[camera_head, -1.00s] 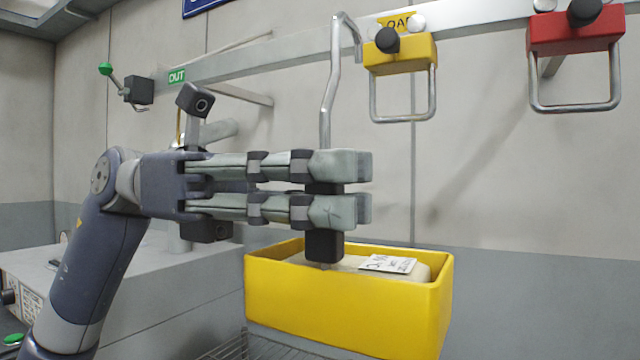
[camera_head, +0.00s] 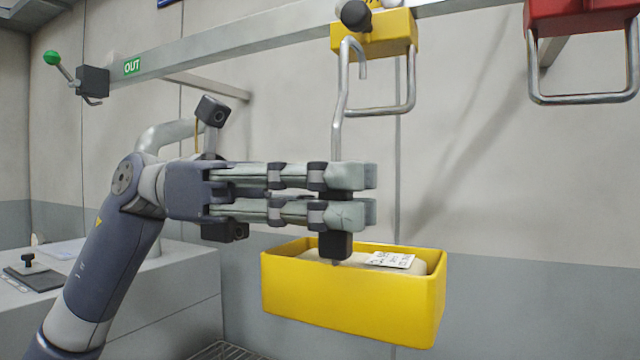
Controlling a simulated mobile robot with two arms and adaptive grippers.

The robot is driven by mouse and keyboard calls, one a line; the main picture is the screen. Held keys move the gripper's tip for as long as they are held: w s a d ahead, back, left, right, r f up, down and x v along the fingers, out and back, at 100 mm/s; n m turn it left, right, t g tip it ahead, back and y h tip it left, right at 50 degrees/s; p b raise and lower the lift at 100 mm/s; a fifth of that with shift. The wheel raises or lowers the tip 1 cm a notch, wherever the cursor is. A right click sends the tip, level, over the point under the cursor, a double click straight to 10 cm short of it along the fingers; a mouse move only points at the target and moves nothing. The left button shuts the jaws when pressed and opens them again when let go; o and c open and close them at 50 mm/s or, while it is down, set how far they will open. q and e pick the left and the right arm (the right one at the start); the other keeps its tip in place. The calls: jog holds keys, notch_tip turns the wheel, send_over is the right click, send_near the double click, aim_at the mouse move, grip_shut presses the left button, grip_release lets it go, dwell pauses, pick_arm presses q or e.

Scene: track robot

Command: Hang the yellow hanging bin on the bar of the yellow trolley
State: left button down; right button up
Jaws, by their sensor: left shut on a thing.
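The yellow hanging bin (camera_head: 350,300) hangs low in the middle of the view, with a pale load and a white paper label inside. Its grey metal hook (camera_head: 340,108) rises above my gripper and curls over at the top. My left gripper (camera_head: 350,195) is shut on the bin's hook stem, just above the bin. The yellow trolley (camera_head: 390,35) sits on the overhead rail, with a square metal loop whose bar (camera_head: 380,112) is at the bottom. The hook's bent top overlaps the loop's left part in the picture; contact cannot be told. My right gripper is not in view.
A red trolley (camera_head: 575,15) with its own loop hangs on the rail at the right. The rail (camera_head: 230,48) carries a green OUT sign and a green-knobbed lever (camera_head: 65,68) at the left. A grey counter (camera_head: 170,290) stands at the lower left.

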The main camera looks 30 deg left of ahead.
pick_arm(q)
jog(key=shift+w+r+p, duration=0.15)
jog(key=shift+w+p, duration=0.2)
jog(key=shift+w, duration=0.85)
jog(key=shift+w+p, duration=0.4)
jog(key=shift+w, duration=0.4)
jog(key=w+f+p, duration=0.2)
jog(key=w, duration=0.6)
jog(key=shift+w+d+f, duration=0.15)
jog(key=shift+w+f, duration=0.05)
jog(key=shift+f, duration=0.1)
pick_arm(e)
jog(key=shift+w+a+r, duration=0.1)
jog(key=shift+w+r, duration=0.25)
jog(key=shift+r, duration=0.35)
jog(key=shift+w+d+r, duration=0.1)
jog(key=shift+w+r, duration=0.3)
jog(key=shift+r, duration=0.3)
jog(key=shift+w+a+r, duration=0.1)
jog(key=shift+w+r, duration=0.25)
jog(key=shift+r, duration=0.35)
